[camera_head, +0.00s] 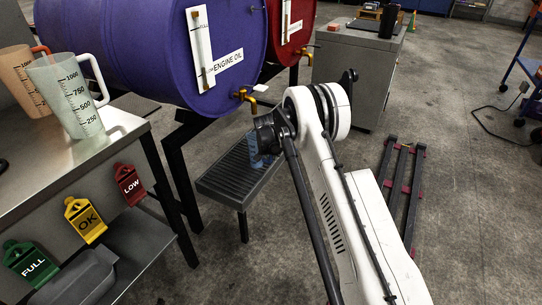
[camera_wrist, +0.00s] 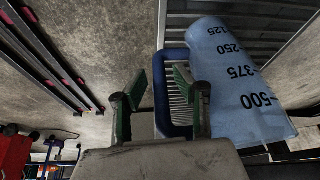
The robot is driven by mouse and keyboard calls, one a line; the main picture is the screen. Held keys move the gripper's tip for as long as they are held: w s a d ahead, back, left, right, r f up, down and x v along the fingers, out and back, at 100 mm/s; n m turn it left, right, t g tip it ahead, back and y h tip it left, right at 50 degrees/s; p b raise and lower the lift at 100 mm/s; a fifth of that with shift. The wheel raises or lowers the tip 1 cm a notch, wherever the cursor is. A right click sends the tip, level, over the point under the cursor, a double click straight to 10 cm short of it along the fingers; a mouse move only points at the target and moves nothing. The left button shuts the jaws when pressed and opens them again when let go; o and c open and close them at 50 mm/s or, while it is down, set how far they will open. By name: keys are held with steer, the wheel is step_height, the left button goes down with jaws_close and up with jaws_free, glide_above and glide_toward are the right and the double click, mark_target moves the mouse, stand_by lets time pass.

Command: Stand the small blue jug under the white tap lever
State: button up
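The small blue jug (camera_wrist: 235,75) is translucent with black volume marks and stands over the slatted drip tray (camera_wrist: 195,22) in the wrist view. In the head view the jug (camera_head: 262,150) is mostly hidden behind my arm. My gripper (camera_wrist: 160,72) is open, its green fingers on either side of the outer bar of the jug's blue handle (camera_wrist: 161,90). Gaps show between the fingers and the bar. A brass tap with an orange lever (camera_head: 249,97) sticks out from the purple drum (camera_head: 150,45), above the drip tray (camera_head: 215,185). I cannot make out a white lever.
A clear jug (camera_head: 75,100) and an orange-tinted jug (camera_head: 22,80) stand on the left bench (camera_head: 115,130). Red, yellow and green tags hang on its front. A red drum (camera_head: 290,25) and a grey cabinet (camera_head: 355,70) stand behind. Dark rails (camera_head: 402,190) lie on the floor to the right.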

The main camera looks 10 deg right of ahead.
steer(key=s+a+r+n+p, duration=0.1)
steer(key=s+r, duration=0.3)
steer(key=r, duration=0.6)
steer(key=s+r+p, duration=0.1)
steer(key=s+r, duration=0.4)
steer(key=r, duration=0.4)
steer(key=s+a+r+n+p, duration=0.15)
steer(key=s+r, duration=0.25)
steer(key=r, duration=0.6)
steer(key=s+d+r+t+y, duration=0.1)
steer(key=s+r, duration=0.9)
steer(key=s, duration=0.2)
steer(key=s+r+n+t, duration=0.1)
steer(key=s+r, duration=0.1)
steer(key=s, duration=0.6)
steer(key=s+r+n, duration=0.1)
steer(key=s+r, duration=0.2)
steer(key=s, duration=0.4)
steer(key=s+f+n+t+y, duration=0.1)
steer(key=s+f, duration=0.3)
steer(key=s, duration=1.2)
steer(key=shift+n, duration=0.35)
steer(key=shift+s, duration=0.1)
